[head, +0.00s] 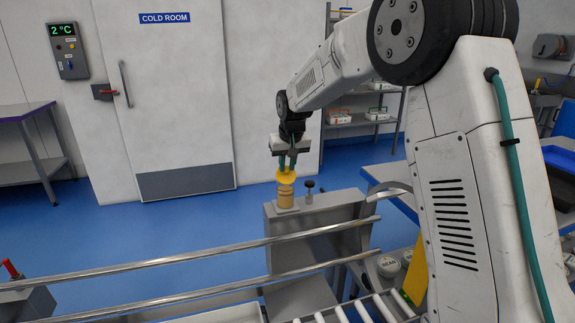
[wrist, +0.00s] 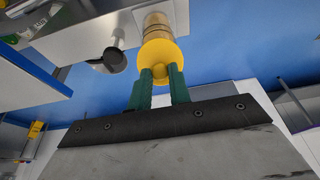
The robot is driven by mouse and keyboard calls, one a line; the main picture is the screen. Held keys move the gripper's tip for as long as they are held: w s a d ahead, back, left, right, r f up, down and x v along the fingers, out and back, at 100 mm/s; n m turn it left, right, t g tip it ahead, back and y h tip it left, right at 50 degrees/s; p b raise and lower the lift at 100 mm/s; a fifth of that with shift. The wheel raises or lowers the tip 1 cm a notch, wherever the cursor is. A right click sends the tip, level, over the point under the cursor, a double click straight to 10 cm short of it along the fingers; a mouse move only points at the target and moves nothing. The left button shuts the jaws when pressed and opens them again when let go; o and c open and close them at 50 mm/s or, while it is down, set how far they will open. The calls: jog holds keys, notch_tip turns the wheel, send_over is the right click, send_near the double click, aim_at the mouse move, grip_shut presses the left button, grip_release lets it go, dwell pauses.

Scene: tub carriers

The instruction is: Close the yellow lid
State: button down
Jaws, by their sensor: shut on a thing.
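The yellow lid (head: 286,176) is a round disc over a tan ribbed jar (head: 285,195) on top of a grey block. It looks tilted in the head view; I cannot tell whether it touches the jar's rim. In the wrist view the lid (wrist: 160,58) faces me and covers part of the jar (wrist: 157,25). My gripper (head: 287,160) comes down from above and is shut on the lid. Its green fingers (wrist: 164,76) close around a small knob at the lid's middle, and hide parts of it.
A black knob (head: 309,187) stands on the grey block (head: 322,228) close right of the jar. Two metal rails (head: 190,256) run across in front. Blue floor lies clear between.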

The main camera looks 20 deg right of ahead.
jog(key=w+g, duration=0.1)
jog(key=g, duration=0.1)
jog(key=w+g, duration=0.1)
jog(key=shift+w+f+g, duration=0.2)
jog(key=shift+f+g, duration=0.2)
jog(key=shift+w+f+g, duration=0.4)
jog(key=shift+w+g, duration=0.1)
jog(key=shift+g, duration=0.6)
jog(key=shift+w+f+g, duration=0.4)
jog(key=shift+w+g, duration=0.05)
jog(key=shift+g, duration=0.65)
jog(key=c, duration=1.3)
grip_release()
jog(key=shift+r, duration=0.1)
notch_tip(320, 180, up, 4)
jog(key=shift+f, duration=0.2)
jog(key=s+r, duration=0.1)
jog(key=s, duration=1.5)
